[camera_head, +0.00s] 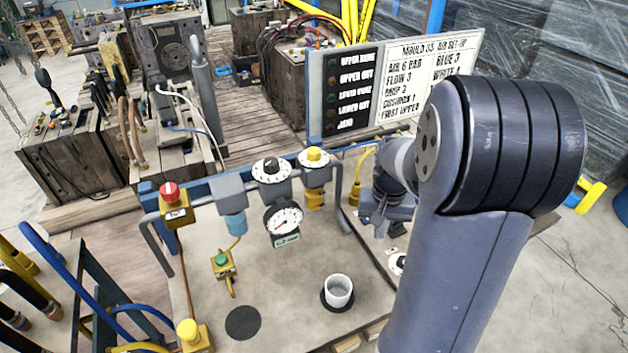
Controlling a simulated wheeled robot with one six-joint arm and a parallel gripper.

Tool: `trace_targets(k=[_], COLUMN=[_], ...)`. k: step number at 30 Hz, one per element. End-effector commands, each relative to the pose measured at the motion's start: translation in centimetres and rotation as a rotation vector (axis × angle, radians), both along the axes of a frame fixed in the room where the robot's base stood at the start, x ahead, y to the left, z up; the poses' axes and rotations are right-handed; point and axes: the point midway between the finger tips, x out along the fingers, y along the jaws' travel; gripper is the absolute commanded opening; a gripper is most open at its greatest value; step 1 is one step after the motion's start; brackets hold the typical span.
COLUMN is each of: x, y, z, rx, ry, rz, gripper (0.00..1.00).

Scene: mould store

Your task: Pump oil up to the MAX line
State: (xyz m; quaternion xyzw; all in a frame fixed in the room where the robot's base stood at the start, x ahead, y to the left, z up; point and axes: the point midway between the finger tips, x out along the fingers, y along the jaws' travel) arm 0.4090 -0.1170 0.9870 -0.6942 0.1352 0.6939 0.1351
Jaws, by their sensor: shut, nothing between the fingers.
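A unit with a yellow knob and an amber bowl (314,197) hangs on the rail. No MAX line or oil level can be read. A green push button (221,261) in a yellow box and a yellow push button (187,330) stand on the left of the panel. My gripper (379,224) is shut and empty, right of the amber bowl and above the panel's right side, apart from the cup. My arm hides part of it.
A black-and-white dial knob (270,170), a round gauge (283,217), a blue-bowled unit (234,222) and a red stop button (170,190) line the rail. A lettered board (400,85) stands behind. An empty dark disc (243,323) marks the panel's front.

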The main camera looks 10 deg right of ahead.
Motion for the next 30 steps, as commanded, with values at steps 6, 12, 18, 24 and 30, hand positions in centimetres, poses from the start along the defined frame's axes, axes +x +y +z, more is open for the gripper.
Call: trace_targets(k=[6, 12, 18, 24, 30], x=[0.0, 0.0, 0.0, 0.0, 0.0], y=[0.0, 0.0, 0.0, 0.0, 0.0], z=[-0.7, -1.2, -1.7, -2.2, -2.7], rx=[0.000, 0.000, 0.000, 0.000, 0.000], ry=[0.000, 0.000, 0.001, 0.001, 0.001], rz=[0.000, 0.000, 0.000, 0.000, 0.000], gripper=[0.00, 0.00, 0.00, 0.00, 0.00])
